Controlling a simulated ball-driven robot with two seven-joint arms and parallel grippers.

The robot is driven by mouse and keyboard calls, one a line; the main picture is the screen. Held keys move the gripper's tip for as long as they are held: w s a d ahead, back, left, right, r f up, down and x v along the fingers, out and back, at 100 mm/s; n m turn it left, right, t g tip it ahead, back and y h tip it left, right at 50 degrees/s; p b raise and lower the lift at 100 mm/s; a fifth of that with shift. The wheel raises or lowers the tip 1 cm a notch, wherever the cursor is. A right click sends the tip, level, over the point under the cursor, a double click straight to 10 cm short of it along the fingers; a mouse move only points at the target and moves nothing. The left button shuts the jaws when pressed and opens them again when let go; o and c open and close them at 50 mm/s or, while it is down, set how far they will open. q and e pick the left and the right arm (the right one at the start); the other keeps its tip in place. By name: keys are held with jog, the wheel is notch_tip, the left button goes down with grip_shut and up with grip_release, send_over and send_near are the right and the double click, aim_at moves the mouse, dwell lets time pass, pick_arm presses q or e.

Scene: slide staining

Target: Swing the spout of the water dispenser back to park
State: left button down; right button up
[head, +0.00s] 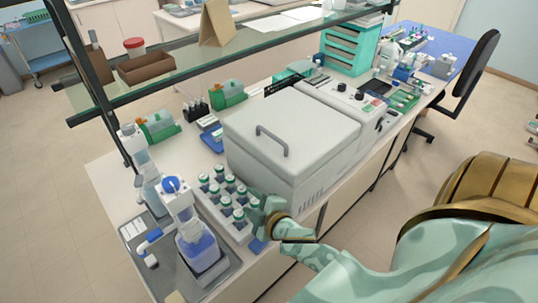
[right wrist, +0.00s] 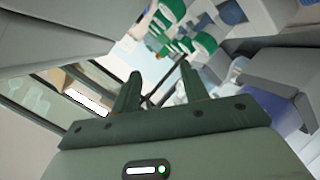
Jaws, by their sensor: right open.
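The water dispenser appears to be the white and blue apparatus (head: 178,196) at the left front of the bench in the head view. A bottle with blue contents (head: 197,247) stands under its upper part. I cannot tell clearly which part is the spout or how far it is swung. My right gripper (head: 262,214) is right of the apparatus, at the right edge of the rack of green-capped bottles (head: 228,228). In the right wrist view its two fingers (right wrist: 160,92) are apart with nothing seen between them. My left gripper is in no view.
A large grey-white lidded machine (head: 285,130) stands right behind my right gripper. Green-capped bottles also show in the right wrist view (right wrist: 203,44). A glass shelf (head: 190,72) on dark posts spans above the bench's back.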

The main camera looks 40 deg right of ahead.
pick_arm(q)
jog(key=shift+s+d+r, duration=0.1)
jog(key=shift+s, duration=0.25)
pick_arm(e)
jog(key=s, duration=0.1)
jog(key=s+f, duration=0.1)
jog(key=s+f+m+g, duration=0.1)
jog(key=shift+d+h, duration=0.35)
jog(key=shift+h, duration=0.05)
